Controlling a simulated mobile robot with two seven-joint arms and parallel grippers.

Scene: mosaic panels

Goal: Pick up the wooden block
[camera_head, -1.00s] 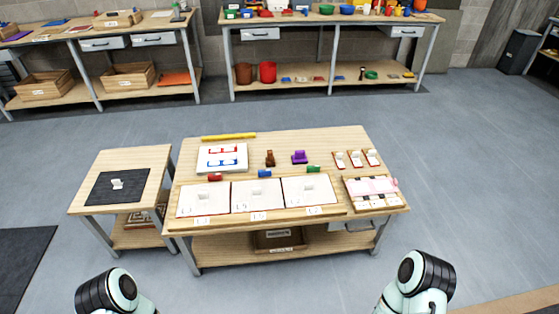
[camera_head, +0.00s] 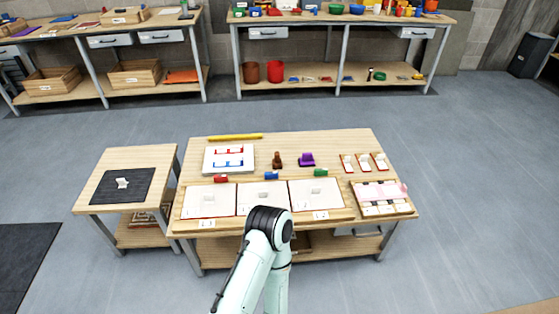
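A small brown upright piece (camera_head: 277,160) stands on the table (camera_head: 345,141) behind the white panels; it looks like wood, but I cannot tell for sure that it is the wooden block. A purple piece (camera_head: 306,159) stands just right of it. Red (camera_head: 220,179), blue (camera_head: 271,175) and green (camera_head: 320,172) small pieces lie along the panels' back edge. One of my arms is bent in front of the table's middle, its dark joint overlapping the front edge in the picture. Neither gripper shows.
White panels (camera_head: 208,200) lie in a row at the front. A white board with red and blue marks (camera_head: 209,163), a yellow bar (camera_head: 235,137) and a pink-and-white tray (camera_head: 381,192) share the table. A side table with a black mat (camera_head: 105,189) stands left.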

